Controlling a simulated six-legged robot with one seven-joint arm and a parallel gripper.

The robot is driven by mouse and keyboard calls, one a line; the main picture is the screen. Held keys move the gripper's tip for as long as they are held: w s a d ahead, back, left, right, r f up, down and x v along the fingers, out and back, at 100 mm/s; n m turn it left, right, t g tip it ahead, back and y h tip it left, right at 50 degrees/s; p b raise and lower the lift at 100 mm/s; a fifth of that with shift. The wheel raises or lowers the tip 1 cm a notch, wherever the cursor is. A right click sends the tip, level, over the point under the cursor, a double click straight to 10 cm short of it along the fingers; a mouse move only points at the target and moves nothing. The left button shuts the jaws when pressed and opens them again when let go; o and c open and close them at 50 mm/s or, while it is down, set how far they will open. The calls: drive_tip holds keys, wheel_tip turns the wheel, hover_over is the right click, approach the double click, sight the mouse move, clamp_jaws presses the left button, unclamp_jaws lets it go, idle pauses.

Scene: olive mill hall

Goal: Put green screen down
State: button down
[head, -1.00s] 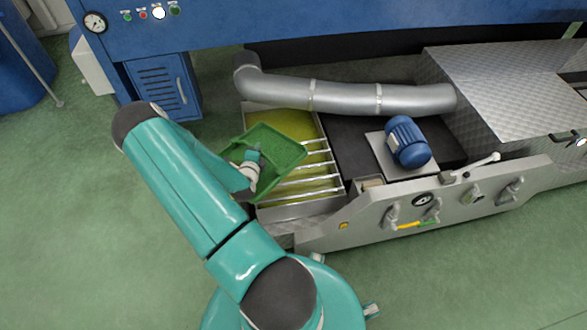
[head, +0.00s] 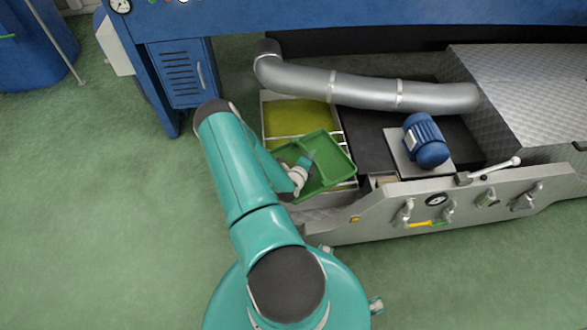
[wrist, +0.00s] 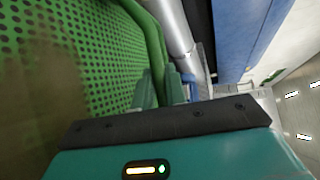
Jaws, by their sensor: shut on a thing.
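The green screen (head: 326,168) is a shallow rimmed tray shape, held tilted above the near part of the metal tank (head: 268,124) with yellow-green liquid. My gripper (head: 306,162) is shut on the screen's edge at its left side. In the wrist view the perforated green mesh of the screen (wrist: 85,45) fills the left, and my gripper's fingers (wrist: 160,88) close on its rim. The screen hides much of the tank's near part and its bars.
A grey pipe (head: 365,92) runs behind the tank. A blue motor (head: 425,140) stands to the right on a plate. A metal side panel with valves (head: 460,205) lies in front. A blue cabinet (head: 182,75) stands behind left. The green floor at left is clear.

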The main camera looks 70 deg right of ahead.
sight(291, 166)
drive_tip(key=w+f, duration=0.2)
drive_tip(key=w+a+f, duration=0.1)
drive_tip(key=w+f, duration=0.1)
drive_tip(key=w+a+f, duration=0.1)
drive_tip(key=w+f, duration=0.1)
drive_tip(key=w, duration=0.1)
drive_tip(key=shift+f, duration=0.4)
drive_tip(key=shift+w+f, duration=0.1)
drive_tip(key=shift+f, duration=1.5)
drive_tip(key=c, duration=1.9)
unclamp_jaws()
drive_tip(key=shift+f, duration=0.2)
drive_tip(key=o, duration=0.5)
drive_tip(key=shift+c, duration=0.2)
drive_tip(key=shift+r, duration=0.1)
drive_tip(key=shift+a+r, duration=0.1)
drive_tip(key=shift+a, duration=0.05)
drive_tip(key=v, duration=1.1)
drive_tip(key=shift+a, duration=0.35)
drive_tip(key=shift+r, duration=0.1)
